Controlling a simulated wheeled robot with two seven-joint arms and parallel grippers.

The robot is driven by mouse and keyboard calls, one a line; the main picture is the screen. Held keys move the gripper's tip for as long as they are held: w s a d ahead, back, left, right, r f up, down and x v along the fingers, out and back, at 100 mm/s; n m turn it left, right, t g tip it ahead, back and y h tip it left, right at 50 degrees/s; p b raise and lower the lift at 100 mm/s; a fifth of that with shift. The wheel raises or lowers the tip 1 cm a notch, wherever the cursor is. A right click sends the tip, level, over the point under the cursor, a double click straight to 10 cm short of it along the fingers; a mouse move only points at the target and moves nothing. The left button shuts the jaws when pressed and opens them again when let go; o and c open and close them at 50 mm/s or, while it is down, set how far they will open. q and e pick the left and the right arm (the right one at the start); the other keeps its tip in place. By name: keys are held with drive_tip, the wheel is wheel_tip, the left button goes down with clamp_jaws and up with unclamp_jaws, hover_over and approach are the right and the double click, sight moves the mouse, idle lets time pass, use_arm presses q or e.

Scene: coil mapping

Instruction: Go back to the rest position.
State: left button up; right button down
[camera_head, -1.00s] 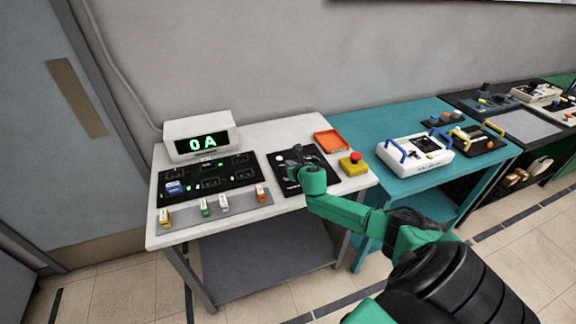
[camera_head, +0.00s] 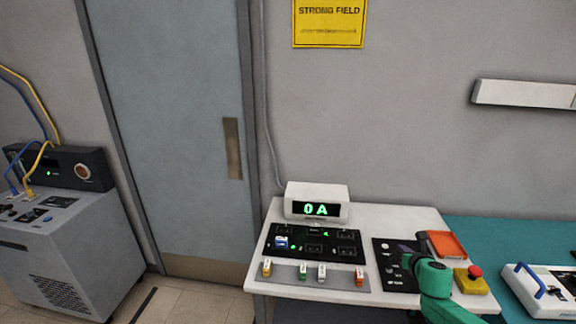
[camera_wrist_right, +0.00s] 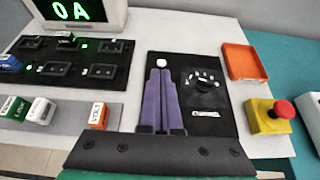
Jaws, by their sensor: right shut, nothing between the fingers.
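My right gripper (camera_wrist_right: 160,68) shows in the right wrist view with its two purple-grey fingers together and nothing between them. It is over the black panel with a dial (camera_wrist_right: 206,84), and its tips appear near a white round knob; I cannot tell whether they touch it. In the head view my green right arm (camera_head: 435,283) comes in from the bottom right, and the gripper (camera_head: 407,252) is small and dark above the same black panel. My left gripper is not in view.
The white table (camera_head: 370,212) holds a display reading 0 A (camera_head: 317,209), a black socket board (camera_head: 313,243), several coloured plugs, an orange tray (camera_head: 447,244) and a red button on a yellow box (camera_head: 471,280). A grey cabinet (camera_head: 62,250) stands far left.

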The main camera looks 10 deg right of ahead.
drive_tip(key=s+a+f+m+g+y, duration=0.1)
drive_tip(key=s+a+f+m, duration=0.4)
drive_tip(key=a, duration=0.5)
drive_tip(key=s+a+f+m+g+y, duration=0.1)
drive_tip(key=s+a+f+m, duration=0.15)
drive_tip(key=a+m, duration=0.6)
drive_tip(key=s+a+r+m+g+y, duration=0.1)
drive_tip(key=s+a+r+m+g, duration=0.2)
drive_tip(key=s+m, duration=0.6)
drive_tip(key=s+a+m+g+y, duration=0.1)
drive_tip(key=s+a+m+g, duration=0.3)
drive_tip(key=s+m, duration=0.6)
drive_tip(key=s+a+f+n+b, duration=0.1)
drive_tip(key=s+f+b, duration=0.15)
drive_tip(key=f, duration=1.25)
drive_tip(key=s+f+n+b, duration=0.2)
drive_tip(key=f+b, duration=0.2)
drive_tip(key=f, duration=1)
drive_tip(key=s+d+f+g+b, duration=0.1)
drive_tip(key=s+d+f+b, duration=0.2)
drive_tip(key=s+f, duration=1.3)
wheel_tip(320, 180, down, 3)
drive_tip(key=shift+s+r+g+b, duration=0.15)
drive_tip(key=shift+g+b, duration=0.15)
drive_tip(key=shift+b, duration=0.75)
